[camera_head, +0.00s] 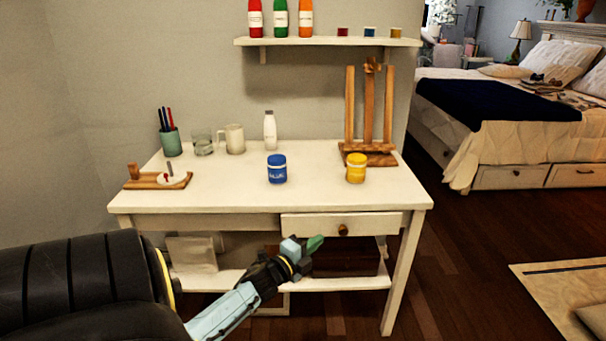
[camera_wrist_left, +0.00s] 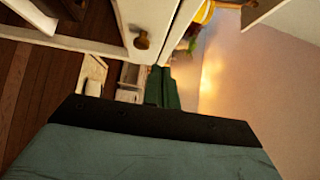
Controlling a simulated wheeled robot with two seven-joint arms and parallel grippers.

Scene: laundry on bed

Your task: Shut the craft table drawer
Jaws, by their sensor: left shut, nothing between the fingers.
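The white craft table (camera_head: 225,196) stands against the wall. Its drawer (camera_head: 307,226) is at the front right under the tabletop, with a round brown knob (camera_head: 343,230). The drawer front looks nearly level with the table's front edge; I cannot tell how far it stands out. My left gripper (camera_head: 305,245) is shut and empty, in front of the drawer's lower left part, left of the knob. In the left wrist view its green fingers (camera_wrist_left: 162,88) point toward the drawer front, below and right of the knob (camera_wrist_left: 142,40). Contact cannot be told. My right gripper is not in view.
A lower shelf (camera_head: 340,283) holds a brown box. Open floor (camera_head: 465,270) lies to the right.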

